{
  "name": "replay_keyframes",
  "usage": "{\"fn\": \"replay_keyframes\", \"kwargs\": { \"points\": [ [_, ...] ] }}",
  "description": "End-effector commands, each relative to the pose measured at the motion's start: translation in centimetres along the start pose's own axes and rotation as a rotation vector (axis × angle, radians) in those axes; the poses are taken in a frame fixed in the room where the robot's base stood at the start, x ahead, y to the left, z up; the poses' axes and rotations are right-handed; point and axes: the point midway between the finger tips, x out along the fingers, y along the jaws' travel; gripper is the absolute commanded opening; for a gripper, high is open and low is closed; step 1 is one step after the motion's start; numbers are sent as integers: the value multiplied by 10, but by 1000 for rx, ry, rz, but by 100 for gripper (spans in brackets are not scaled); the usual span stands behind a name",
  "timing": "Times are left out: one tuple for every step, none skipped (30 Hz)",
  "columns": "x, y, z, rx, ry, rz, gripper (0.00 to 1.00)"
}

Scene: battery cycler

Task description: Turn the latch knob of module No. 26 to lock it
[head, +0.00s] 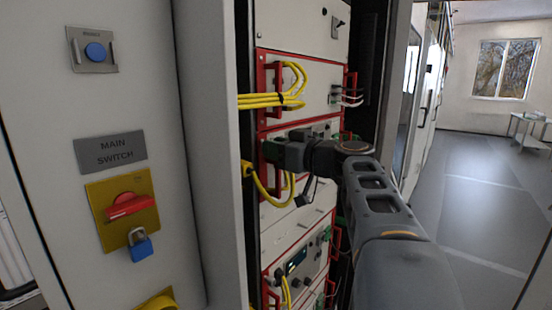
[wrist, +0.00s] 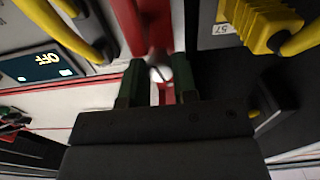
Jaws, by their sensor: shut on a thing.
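My gripper (head: 275,152) reaches into the open cabinet at a red-framed module in the head view. In the wrist view its two dark green fingers (wrist: 158,80) are shut on a small silver latch knob (wrist: 160,73). The knob sits on the red frame (wrist: 134,25) of the module. I cannot read the module's number, nor tell the knob's turn angle for sure. In the head view the knob is hidden behind my gripper. A display (wrist: 45,68) reading OFF is to the left in the wrist view.
Yellow cables (head: 272,100) run across the module above, and another loops below my gripper. A yellow connector (wrist: 255,20) by a label reading 57 is close on the right in the wrist view. The main switch (head: 128,206) with a blue padlock (head: 139,246) is on the left panel.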

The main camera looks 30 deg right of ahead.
Motion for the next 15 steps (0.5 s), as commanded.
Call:
{"fn": "replay_keyframes", "kwargs": {
  "points": [
    [0,0,4,30,1,-1,3],
    [0,0,4,50,1,-1,3],
    [0,0,4,77,0,-1,3],
    [0,0,4,96,0,-1,3],
    [0,0,4,114,0,-1,3],
    [0,0,4,139,0,-1,3],
    [0,0,3,155,0,-1,3],
    [0,0,3,171,0,-2,3],
    [0,0,3,192,0,-2,3],
    [0,0,3,205,0,-2,3],
    [0,0,2,218,-1,-2,3],
    [0,0,2,234,-1,-2,3],
    [0,0,2,243,-1,-2,3],
    [0,0,2,253,-1,-2,3],
    [0,0,2,263,-1,-2,3]
  ]
}}
